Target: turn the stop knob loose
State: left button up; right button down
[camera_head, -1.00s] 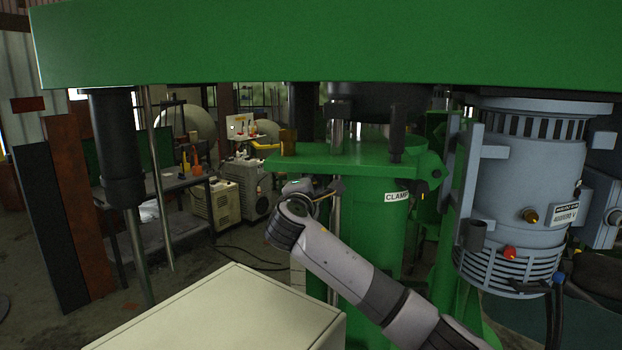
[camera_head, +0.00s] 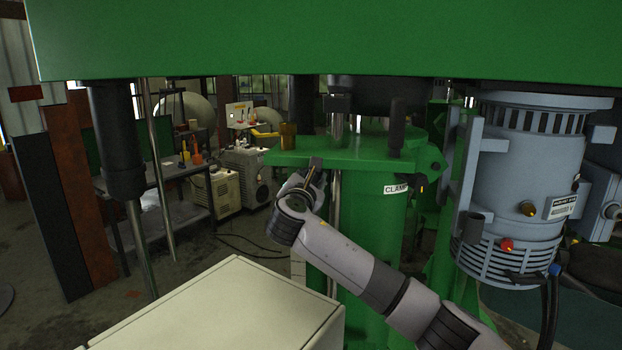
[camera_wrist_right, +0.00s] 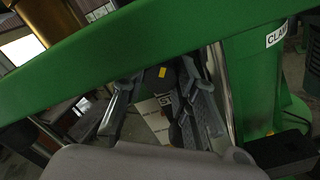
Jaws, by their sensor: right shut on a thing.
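My right arm reaches up from the lower right in the head view, with its gripper (camera_head: 315,172) just below the front edge of the green clamp bracket (camera_head: 345,151). In the right wrist view the fingers (camera_wrist_right: 160,98) point up under the bracket's green edge. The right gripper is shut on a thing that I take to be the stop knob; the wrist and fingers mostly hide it. A brass cylinder (camera_head: 288,136) stands on the bracket's left end, above the gripper. My left gripper is out of view.
A pale cabinet (camera_head: 225,305) stands in front, left of my right arm. The green column (camera_head: 370,240) with the CLAMP label is right behind the arm, with a grey motor (camera_head: 520,190) further right. A big green beam (camera_head: 330,40) spans the top.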

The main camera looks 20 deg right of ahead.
jog(key=shift+r, duration=0.15)
dwell(0.3)
jog(key=c, duration=1.3)
grip_release()
jog(key=shift+a, duration=0.1)
jog(key=v, duration=1.2)
